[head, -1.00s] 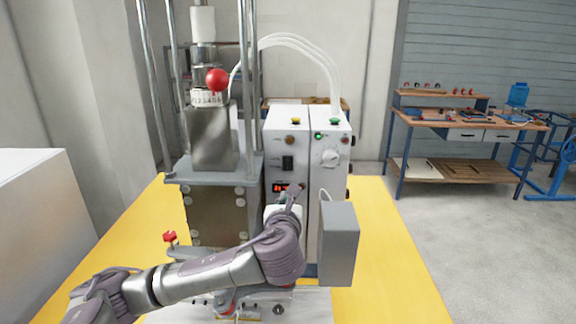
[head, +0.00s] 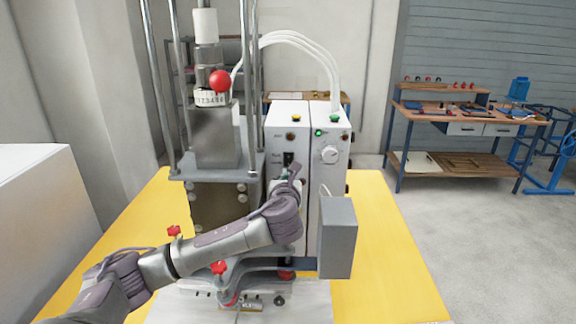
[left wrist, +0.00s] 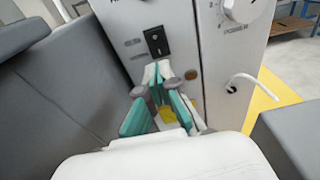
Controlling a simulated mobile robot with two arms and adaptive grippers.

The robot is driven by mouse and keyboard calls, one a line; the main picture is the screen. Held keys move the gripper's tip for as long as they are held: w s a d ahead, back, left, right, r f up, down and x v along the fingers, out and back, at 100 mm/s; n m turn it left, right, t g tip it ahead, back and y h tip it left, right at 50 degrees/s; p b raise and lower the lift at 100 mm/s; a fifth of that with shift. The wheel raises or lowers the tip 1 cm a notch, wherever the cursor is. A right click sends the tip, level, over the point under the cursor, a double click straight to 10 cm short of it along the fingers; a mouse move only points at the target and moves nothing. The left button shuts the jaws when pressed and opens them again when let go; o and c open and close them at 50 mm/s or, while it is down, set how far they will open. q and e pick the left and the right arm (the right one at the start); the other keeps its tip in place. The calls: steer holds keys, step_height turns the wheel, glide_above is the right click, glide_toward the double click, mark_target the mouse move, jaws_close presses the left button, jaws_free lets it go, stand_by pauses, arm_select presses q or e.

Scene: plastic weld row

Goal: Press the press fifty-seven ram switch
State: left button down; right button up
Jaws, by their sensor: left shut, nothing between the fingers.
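A black rocker switch (head: 289,157) sits on the front of the left white control box (head: 288,125). In the left wrist view the switch (left wrist: 157,41) is just beyond my fingertips. My left gripper (head: 295,170) is shut and empty, with its tips just below the switch and partly over its lower edge in the head view. The teal and white fingers come together in the left wrist view (left wrist: 153,72). Whether they touch the panel I cannot tell. The gripper hides the lower panel of the box. My right gripper is not in view.
The press (head: 215,140) with metal columns and a red ball knob (head: 219,81) stands left of the boxes. The right white box has a dial (head: 329,155) and a green light. A grey box (head: 338,237) hangs close to the right of my wrist.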

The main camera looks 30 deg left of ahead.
mark_target(288, 165)
arm_select(q)
steer(key=p+x, duration=0.1)
steer(key=x, duration=0.3)
steer(key=shift+w+a, duration=0.1)
steer(key=shift+w, duration=0.1)
steer(key=shift+w+a+f, duration=0.1)
steer(key=shift+w+a, duration=0.2)
steer(key=shift+w, duration=0.2)
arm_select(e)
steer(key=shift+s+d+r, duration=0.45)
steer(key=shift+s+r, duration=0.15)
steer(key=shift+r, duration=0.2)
